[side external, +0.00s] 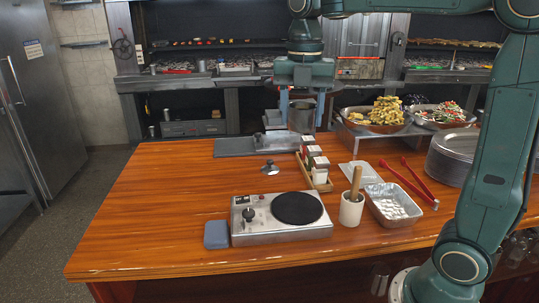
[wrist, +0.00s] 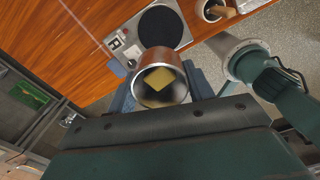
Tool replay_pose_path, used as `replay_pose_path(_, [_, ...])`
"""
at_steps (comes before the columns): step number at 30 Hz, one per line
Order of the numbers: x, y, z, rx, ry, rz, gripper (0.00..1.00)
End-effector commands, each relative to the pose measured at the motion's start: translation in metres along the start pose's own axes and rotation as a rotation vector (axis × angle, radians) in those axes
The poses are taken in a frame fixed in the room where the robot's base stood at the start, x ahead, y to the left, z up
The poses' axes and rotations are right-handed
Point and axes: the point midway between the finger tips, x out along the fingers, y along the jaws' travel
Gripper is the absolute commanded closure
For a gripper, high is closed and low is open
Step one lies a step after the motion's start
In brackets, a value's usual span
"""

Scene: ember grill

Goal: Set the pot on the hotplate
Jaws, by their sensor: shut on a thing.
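The steel pot (side external: 302,118) is between the fingers of my gripper (side external: 302,106), behind the spice rack at the back of the table. In the wrist view the pot (wrist: 162,70) is seen from above, with a yellowish block inside. My gripper is shut on the pot, one bluish finger on each side. The pot looks upright; any gap under it is hard to judge. The hotplate (side external: 280,222) is a silver box with a round black plate and a dark knob, at the table's front. In the wrist view the hotplate (wrist: 130,50) is beyond the pot, its black plate clear.
A spice rack (side external: 316,170) and a small lid (side external: 270,168) stand between pot and hotplate. A blue-grey block (side external: 216,235) is left of the hotplate. A mortar with pestle (side external: 351,210), foil tray (side external: 393,207) and red tongs (side external: 410,182) are right. The table's left side is clear.

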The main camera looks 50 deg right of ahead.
Motion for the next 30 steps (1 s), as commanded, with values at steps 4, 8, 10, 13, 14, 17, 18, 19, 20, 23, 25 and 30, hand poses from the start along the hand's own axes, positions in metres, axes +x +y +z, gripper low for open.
replay_pose_path(4, [0.000, -0.001, -0.001, -0.003, 0.000, 0.001, 0.87])
replay_pose_path(8, [0.003, -0.001, -0.001, -0.003, 0.000, 0.000, 0.87])
replay_pose_path(10, [0.007, -0.001, -0.001, -0.003, 0.000, 0.000, 0.87])
replay_pose_path(13, [0.018, -0.001, -0.001, -0.003, 0.001, -0.002, 0.87])
replay_pose_path(14, [0.021, -0.001, -0.001, -0.003, 0.001, -0.001, 0.87])
replay_pose_path(17, [0.038, -0.002, -0.001, -0.003, 0.002, -0.003, 0.87])
replay_pose_path(18, [0.045, -0.001, -0.001, -0.003, 0.002, -0.003, 0.87])
replay_pose_path(19, [0.051, -0.001, -0.001, -0.002, 0.002, -0.003, 0.87])
replay_pose_path(20, [0.057, -0.002, -0.001, -0.003, 0.002, -0.004, 0.87])
replay_pose_path(23, [0.076, -0.002, -0.001, -0.002, 0.003, -0.004, 0.87])
replay_pose_path(25, [0.089, -0.002, -0.001, -0.002, 0.002, -0.003, 0.87])
replay_pose_path(30, [0.120, -0.002, -0.001, -0.002, 0.002, -0.003, 0.87])
